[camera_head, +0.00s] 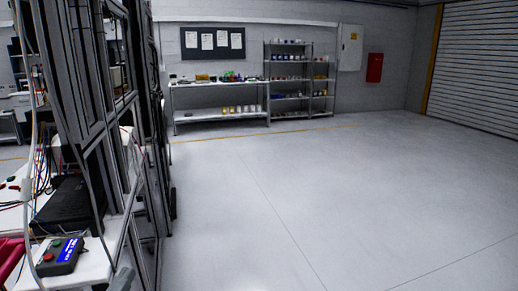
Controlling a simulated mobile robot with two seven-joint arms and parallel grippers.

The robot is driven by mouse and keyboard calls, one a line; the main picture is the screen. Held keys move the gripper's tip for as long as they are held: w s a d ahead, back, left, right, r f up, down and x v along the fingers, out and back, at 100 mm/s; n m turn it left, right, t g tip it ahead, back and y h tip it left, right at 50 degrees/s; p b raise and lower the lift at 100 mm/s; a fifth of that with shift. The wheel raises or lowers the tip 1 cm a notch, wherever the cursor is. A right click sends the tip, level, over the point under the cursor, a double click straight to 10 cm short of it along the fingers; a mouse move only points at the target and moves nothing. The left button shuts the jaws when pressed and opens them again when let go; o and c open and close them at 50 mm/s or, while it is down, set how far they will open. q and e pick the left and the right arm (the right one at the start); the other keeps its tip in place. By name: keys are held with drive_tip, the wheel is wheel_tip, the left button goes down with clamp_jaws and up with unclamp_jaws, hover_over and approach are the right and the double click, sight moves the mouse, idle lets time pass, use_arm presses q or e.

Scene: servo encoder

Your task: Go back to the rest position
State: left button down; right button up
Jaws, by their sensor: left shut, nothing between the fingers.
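Only a small grey part at the bottom edge, left of centre, seems to be my left gripper (122,281). It is beside the near corner of the white bench, and most of it is cut off by the frame. It is shut and I see nothing held in it. My right gripper is not in view.
A white bench (92,265) in a dark metal frame (128,130) stands close on the left. A control box (62,257) with a blue display lies on it, near a black case (70,205) and wires. Open floor (330,200) extends right; shelves (290,85) stand at the back.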

use_arm(q)
drive_tip(key=s+d+f+g, duration=0.4)
drive_tip(key=s+f, duration=0.6)
drive_tip(key=f, duration=0.1)
drive_tip(key=s+d+f+g, duration=0.3)
drive_tip(key=s+f+g, duration=0.2)
drive_tip(key=s+f, duration=0.5)
drive_tip(key=shift+s+d+f+g+y, duration=0.3)
drive_tip(key=shift+s+d+f, duration=0.1)
drive_tip(key=shift+s, duration=0.15)
drive_tip(key=shift+a, duration=0.15)
